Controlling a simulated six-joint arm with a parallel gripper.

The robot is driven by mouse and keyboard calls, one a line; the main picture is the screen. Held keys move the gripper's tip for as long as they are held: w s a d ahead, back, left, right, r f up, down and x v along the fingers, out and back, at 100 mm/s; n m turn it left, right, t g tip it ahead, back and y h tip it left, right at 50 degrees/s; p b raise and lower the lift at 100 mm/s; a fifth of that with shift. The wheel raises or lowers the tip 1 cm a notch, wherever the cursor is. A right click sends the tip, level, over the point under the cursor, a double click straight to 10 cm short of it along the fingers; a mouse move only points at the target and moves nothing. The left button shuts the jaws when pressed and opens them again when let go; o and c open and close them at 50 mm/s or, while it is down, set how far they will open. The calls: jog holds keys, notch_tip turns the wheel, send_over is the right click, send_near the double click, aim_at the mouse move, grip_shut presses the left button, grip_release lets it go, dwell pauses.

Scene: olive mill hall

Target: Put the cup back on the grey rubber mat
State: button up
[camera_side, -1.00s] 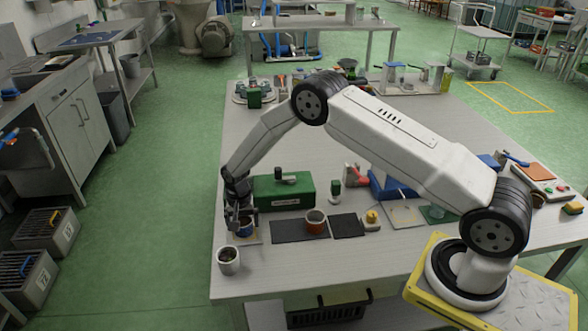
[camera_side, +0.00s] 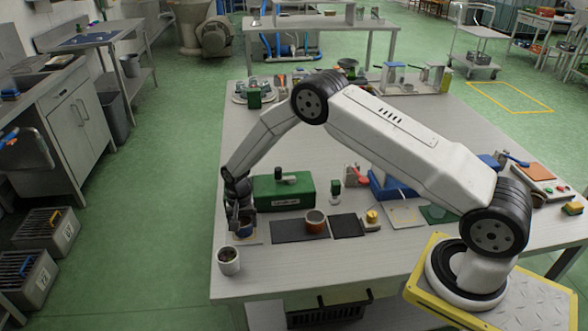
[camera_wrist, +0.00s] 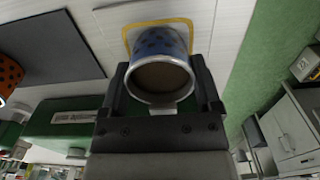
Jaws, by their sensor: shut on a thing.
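My gripper (camera_side: 243,226) is shut on a blue cup (camera_wrist: 160,55) with dark spots and a pale rim; the wrist view looks into its brown inside. The cup is at a yellow-outlined patch (camera_wrist: 128,32) on the table; I cannot tell whether it touches the surface. In the side view, the jaws hide part of the blue cup (camera_side: 245,231). A dark grey mat (camera_side: 287,231) lies just right of my gripper, and it also shows in the wrist view (camera_wrist: 60,45). An orange spotted cup (camera_side: 316,222) stands on this mat near its right end.
A smaller dark mat (camera_side: 347,226) lies right of the first. A green box (camera_side: 284,194) with a handle stands behind the mats.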

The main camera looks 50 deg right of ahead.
jog(key=shift+s+a, duration=0.1)
jog(key=shift+s+a, duration=1.05)
jog(key=shift+r, duration=0.2)
notch_tip(320, 180, up, 6)
dwell(0.5)
jog(key=shift+r, duration=0.1)
jog(key=s+d+m, duration=0.2)
jog(key=d, duration=0.1)
jog(key=s+d+m, duration=0.2)
jog(key=d, duration=0.1)
jog(key=s+d+m, duration=0.2)
jog(key=d, duration=0.1)
jog(key=shift+s+d+f, duration=0.1)
jog(key=shift+d+f, duration=0.3)
